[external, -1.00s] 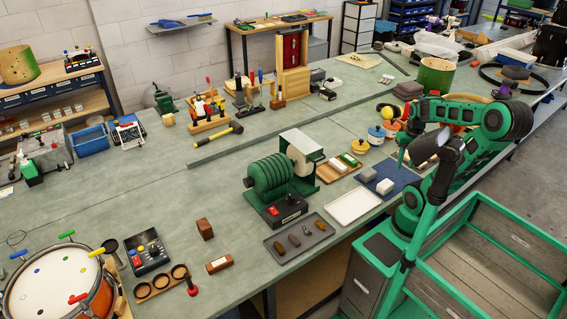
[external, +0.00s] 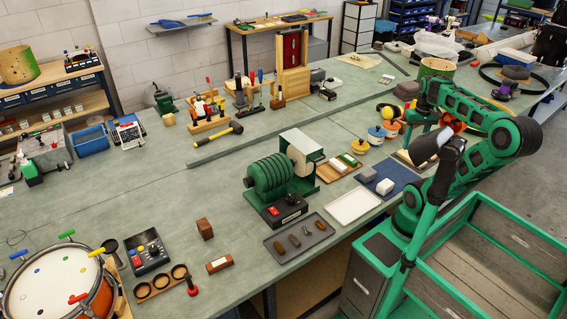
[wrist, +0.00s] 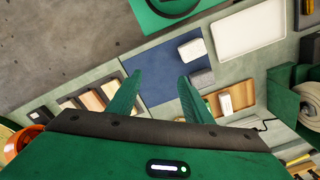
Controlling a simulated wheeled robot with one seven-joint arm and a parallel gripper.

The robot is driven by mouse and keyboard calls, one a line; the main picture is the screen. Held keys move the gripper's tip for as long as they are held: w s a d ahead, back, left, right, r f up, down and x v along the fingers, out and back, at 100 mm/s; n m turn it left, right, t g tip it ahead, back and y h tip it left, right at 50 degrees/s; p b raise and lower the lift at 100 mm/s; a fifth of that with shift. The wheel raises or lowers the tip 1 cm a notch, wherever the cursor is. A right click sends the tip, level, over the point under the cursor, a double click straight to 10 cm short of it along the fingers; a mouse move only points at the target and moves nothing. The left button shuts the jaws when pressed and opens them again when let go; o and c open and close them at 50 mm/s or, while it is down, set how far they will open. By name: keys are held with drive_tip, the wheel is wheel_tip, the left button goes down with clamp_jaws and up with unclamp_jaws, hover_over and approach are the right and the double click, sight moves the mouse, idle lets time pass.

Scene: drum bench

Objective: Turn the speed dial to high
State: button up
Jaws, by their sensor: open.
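The green drum machine (external: 270,178) stands on the bench in the external view, with a dark control box (external: 283,210) bearing a red switch at its front. Part of the machine shows at the right edge of the wrist view (wrist: 298,98). I cannot tell which control is the speed dial, nor read a setting. My gripper (wrist: 160,76) is open and empty above the blue mat (wrist: 153,80), away from both controls.
The white tray (external: 354,207) and grey tray (external: 299,238) lie by the bench's front edge. White and grey blocks sit on the blue mat. A wooden tray (external: 337,171) and several tins stand behind.

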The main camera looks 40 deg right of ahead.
wheel_tip(320, 180, up, 7)
drive_tip(key=w+a+r+n, duration=0.3)
drive_tip(key=w+a+n, duration=0.8)
drive_tip(key=w, duration=0.4)
drive_tip(key=w+a+n, duration=0.2)
drive_tip(key=a+n, duration=0.2)
drive_tip(key=a, duration=0.4)
drive_tip(key=w+a+f+n, duration=0.1)
drive_tip(key=a+n, duration=0.3)
drive_tip(key=a, duration=0.4)
drive_tip(key=w+a+n, duration=0.3)
drive_tip(key=a+n, duration=0.2)
drive_tip(key=a, duration=0.3)
drive_tip(key=shift+w+a+f+h, duration=0.2)
drive_tip(key=shift+a+h, duration=0.05)
drive_tip(key=shift+h, duration=0.05)
drive_tip(key=s+a+f+n, duration=0.1)
drive_tip(key=s+a+n, duration=0.15)
drive_tip(key=a, duration=0.45)
drive_tip(key=s+a+f+n, duration=0.1)
drive_tip(key=a+n, duration=0.3)
drive_tip(key=a, duration=0.3)
approach(291, 196)
drive_tip(key=shift+n+g, duration=0.3)
drive_tip(key=shift+n, duration=0.05)
drive_tip(key=f, duration=0.9)
drive_tip(key=shift+d+f, duration=0.2)
drive_tip(key=shift+f, duration=0.05)
